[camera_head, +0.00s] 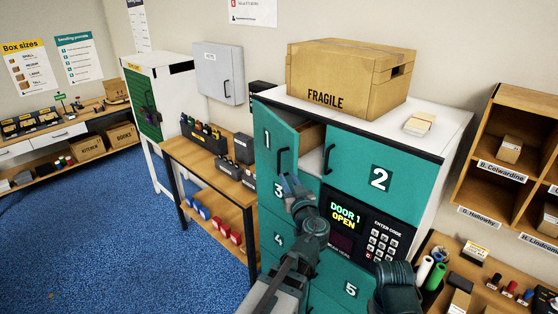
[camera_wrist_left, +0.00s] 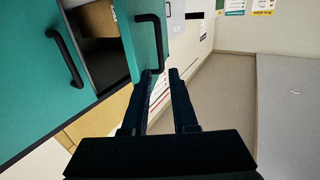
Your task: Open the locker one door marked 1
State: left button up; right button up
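Door 1 (camera_head: 275,142) is at the top left of the teal locker and stands partly open, with a brown interior showing behind its edge. Its black handle (camera_head: 284,162) is on the door's front. The keypad screen (camera_head: 345,217) reads "DOOR 1 OPEN". My left gripper (camera_head: 289,182) is just below the handle in the head view. In the left wrist view the door (camera_wrist_left: 138,45) and handle (camera_wrist_left: 160,42) are just ahead of the fingertips. The two fingers are apart with nothing clearly between them; contact with the handle cannot be told. My right gripper's fingers do not show.
A FRAGILE carton (camera_head: 345,80) sits on the locker top. Door 2 (camera_head: 385,172) is shut to the right of door 1. A wooden table (camera_head: 205,168) with boxes stands close to the locker's left. Blue floor (camera_head: 100,240) is clear farther left.

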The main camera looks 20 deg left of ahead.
aim_at(279, 161)
pick_arm(q)
jog(key=x, duration=1.1)
jog(key=shift+w+a, duration=0.15)
jog(key=shift+a, duration=0.05)
grip_shut()
dwell(1.0)
